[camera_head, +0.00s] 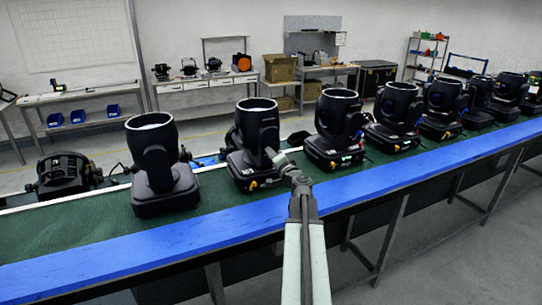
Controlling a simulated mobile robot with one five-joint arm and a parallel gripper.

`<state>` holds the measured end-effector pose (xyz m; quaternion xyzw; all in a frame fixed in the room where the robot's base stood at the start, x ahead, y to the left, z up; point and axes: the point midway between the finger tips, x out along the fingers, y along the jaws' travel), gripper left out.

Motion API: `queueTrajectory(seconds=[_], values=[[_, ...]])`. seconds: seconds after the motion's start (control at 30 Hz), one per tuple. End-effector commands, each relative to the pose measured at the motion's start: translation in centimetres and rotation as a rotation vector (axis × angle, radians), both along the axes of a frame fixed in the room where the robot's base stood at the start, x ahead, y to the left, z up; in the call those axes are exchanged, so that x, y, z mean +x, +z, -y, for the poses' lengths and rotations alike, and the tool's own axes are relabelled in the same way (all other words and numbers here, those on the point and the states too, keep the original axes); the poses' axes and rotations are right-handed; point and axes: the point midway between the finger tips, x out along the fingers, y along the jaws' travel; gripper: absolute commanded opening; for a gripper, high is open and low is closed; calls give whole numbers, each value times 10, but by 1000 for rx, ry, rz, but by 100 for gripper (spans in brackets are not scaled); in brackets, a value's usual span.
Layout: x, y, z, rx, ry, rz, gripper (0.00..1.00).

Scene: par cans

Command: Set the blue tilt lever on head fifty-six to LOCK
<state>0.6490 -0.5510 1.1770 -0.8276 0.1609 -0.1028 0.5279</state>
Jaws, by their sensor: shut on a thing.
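A black moving head (250,135) stands upright on the green bench top (215,190), with a small white label (247,172) on its base, too small to read for certain. My arm reaches up from the bottom of the picture. My gripper (273,156) is at the right side of this head's yoke, shut on a small part there. The blue tilt lever is hidden behind the jaws, and its position cannot be read. Similar heads to the right show small blue spots at the same place on their yokes.
Another black head (160,165) stands to the left, and a head (338,130) with lit indicators stands to the right. Several more heads continue along the bench. The blue front edge (400,185) of the bench runs under my arm. Shelves and tables line the back wall.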

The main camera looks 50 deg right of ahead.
Motion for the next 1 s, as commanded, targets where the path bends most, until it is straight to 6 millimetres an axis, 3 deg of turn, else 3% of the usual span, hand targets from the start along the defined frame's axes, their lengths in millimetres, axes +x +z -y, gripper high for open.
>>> queueTrajectory(seconds=[1.0], values=[[-11, -1, 25, 777, -2, 314, 0]])
